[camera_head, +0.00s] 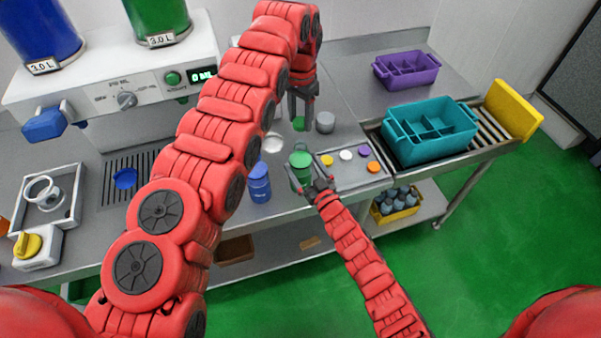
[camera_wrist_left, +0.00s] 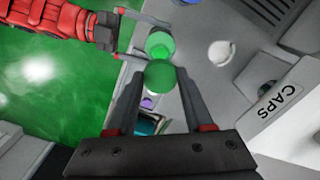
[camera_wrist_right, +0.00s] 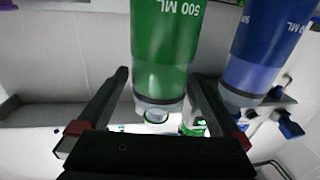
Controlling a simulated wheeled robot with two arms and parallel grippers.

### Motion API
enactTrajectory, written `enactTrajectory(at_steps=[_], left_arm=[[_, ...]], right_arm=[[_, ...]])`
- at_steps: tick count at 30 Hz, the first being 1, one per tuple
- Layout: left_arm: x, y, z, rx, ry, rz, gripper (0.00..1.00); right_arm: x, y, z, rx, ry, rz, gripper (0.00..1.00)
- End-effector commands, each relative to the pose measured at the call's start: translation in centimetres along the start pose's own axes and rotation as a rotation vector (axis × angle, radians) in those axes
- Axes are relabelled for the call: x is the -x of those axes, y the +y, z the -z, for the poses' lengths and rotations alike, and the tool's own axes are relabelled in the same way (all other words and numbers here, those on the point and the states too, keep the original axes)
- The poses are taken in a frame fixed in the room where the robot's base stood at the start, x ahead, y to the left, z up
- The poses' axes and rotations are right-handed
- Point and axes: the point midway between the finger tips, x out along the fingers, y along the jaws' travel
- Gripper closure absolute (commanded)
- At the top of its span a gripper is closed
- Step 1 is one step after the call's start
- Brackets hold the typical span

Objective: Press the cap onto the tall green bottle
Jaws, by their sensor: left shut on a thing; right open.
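The tall green bottle (camera_head: 301,172) stands upright near the front edge of the steel counter. In the right wrist view the green bottle (camera_wrist_right: 165,50) appears inverted, between the fingers. My right gripper (camera_head: 307,184) is open around it. My left gripper (camera_head: 300,108) is shut on a green cap (camera_head: 299,124), which looks apart from the bottle, behind it in the head view. In the left wrist view the green cap (camera_wrist_left: 160,75) sits between the fingertips, and the bottle's top (camera_wrist_left: 160,44) shows just past it. The cap's exact height above the counter is unclear.
A blue bottle (camera_head: 259,184) stands left of the green one. A tray (camera_head: 343,182) with several coloured caps lies to the right. A grey cup-like piece (camera_head: 325,122) is behind. A teal crate (camera_head: 400,150) sits on the rollers, and a purple crate (camera_head: 406,82) farther back.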

Motion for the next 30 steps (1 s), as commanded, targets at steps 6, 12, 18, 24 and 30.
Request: enactTrajectory(at_steps=[6,12,18,24,30], left_arm=[[0.0,0.0,0.0,0.000,0.000,0.000,0.99],[0.0,0.0,0.0,0.000,0.000,0.000,0.99],[0.0,0.0,0.0,0.000,0.000,0.000,0.99],[0.0,0.0,0.0,0.000,0.000,0.000,0.99],[0.0,0.0,0.0,0.000,0.000,0.000,0.99]], right_arm=[[-1.9,0.0,0.1,0.000,0.002,0.001,0.00],[-2.3,0.0,0.1,0.000,0.003,0.001,0.00],[-2.3,0.0,0.1,0.000,0.002,0.001,0.04],[-2.3,0.0,0.1,0.000,0.002,0.001,0.40],[-2.3,0.0,0.1,0.000,0.002,0.001,0.76]])
